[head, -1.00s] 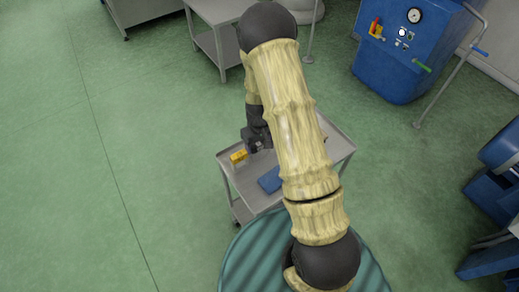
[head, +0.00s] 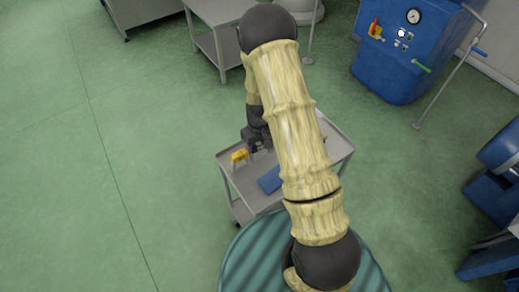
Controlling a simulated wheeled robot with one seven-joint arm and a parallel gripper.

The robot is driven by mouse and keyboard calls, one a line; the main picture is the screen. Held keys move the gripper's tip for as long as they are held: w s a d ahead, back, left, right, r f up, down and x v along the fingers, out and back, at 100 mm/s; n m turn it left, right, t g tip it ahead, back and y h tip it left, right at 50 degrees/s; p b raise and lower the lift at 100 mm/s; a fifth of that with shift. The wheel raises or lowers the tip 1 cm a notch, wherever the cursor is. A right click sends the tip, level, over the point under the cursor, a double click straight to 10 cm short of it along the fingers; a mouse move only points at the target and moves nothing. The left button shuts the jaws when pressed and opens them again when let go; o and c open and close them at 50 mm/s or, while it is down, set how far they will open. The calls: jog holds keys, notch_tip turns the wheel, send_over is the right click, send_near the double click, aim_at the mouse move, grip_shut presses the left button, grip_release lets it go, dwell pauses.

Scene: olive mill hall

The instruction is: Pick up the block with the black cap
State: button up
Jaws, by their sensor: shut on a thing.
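My gripper (head: 259,147) is over the upper left part of a small grey cart (head: 337,150). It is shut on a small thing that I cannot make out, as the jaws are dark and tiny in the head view. A yellow piece (head: 239,156) is on the cart top just left of my gripper; I cannot tell whether they touch. A blue flat piece (head: 269,179) lies on the cart nearer to me. No black cap can be told apart from the dark gripper. My arm hides the middle of the cart top.
A grey table (head: 212,17) stands behind the cart. A blue machine (head: 390,65) with a gauge and a handrail is at the upper right. Blue equipment (head: 497,180) is at the right edge. The green floor to the left is clear.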

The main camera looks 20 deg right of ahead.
jog(key=f, duration=0.1)
jog(key=s+f, duration=0.1)
jog(key=f, duration=0.1)
jog(key=shift+s+a+f+g, duration=0.1)
jog(key=shift+s+a+g, duration=0.05)
jog(key=shift+s+g, duration=0.2)
jog(key=shift+w+r, duration=0.2)
jog(key=shift+r, duration=0.35)
jog(key=r, duration=0.2)
jog(key=w+r, duration=0.1)
jog(key=r, duration=0.5)
jog(key=shift+w+r+b, duration=0.15)
jog(key=shift+r+b, duration=0.05)
jog(key=shift+b, duration=0.15)
